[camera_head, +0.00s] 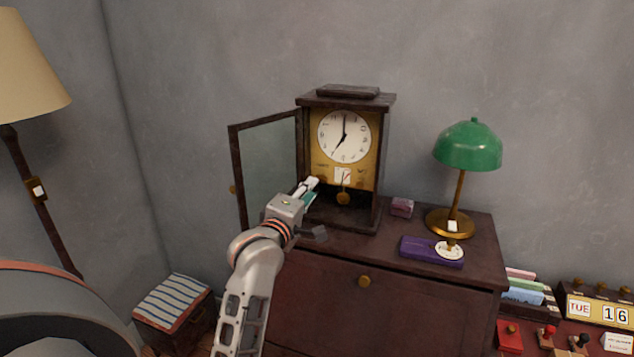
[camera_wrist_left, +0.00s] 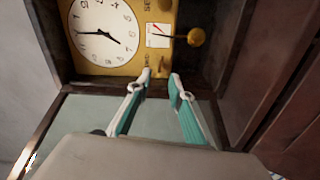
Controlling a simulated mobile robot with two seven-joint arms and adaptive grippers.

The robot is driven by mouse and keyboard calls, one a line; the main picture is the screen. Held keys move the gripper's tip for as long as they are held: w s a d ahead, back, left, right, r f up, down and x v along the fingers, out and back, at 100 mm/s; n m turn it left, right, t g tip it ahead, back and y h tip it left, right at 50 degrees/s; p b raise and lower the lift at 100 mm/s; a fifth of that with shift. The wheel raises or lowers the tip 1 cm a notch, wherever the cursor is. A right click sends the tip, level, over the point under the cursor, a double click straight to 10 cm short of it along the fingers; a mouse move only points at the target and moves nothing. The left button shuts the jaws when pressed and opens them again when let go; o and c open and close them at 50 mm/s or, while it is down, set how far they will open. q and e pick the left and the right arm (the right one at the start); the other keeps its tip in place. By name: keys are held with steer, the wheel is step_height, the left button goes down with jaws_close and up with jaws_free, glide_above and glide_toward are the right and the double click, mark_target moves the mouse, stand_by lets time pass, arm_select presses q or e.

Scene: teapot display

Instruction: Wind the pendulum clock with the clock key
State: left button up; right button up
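The pendulum clock (camera_head: 387,112) stands on the cabinet with its glass door (camera_head: 270,165) swung open to the left. Its white dial (camera_head: 344,135) and brass pendulum bob (camera_head: 343,198) show; the left wrist view also shows the dial (camera_wrist_left: 100,35) and bob (camera_wrist_left: 196,37). My left gripper (camera_head: 311,185) is at the clock's open front, at the lower left. In the left wrist view its fingers (camera_wrist_left: 161,78) are apart, with a gap between the tips. A small brownish piece (camera_wrist_left: 163,62) lies just beyond them; I cannot tell whether it is the clock key. My right gripper is not in view.
The dark cabinet (camera_head: 310,290) carries a green lamp (camera_head: 468,145), a small pinkish box (camera_head: 402,207) and a purple case (camera_head: 418,249) right of the clock. The open door stands close left of my left gripper. A striped stool (camera_head: 172,300) is at lower left.

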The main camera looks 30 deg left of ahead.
mark_target(319, 178)
arm_select(q)
steer(key=x, duration=0.6)
steer(key=shift+d, duration=0.1)
jaws_close()
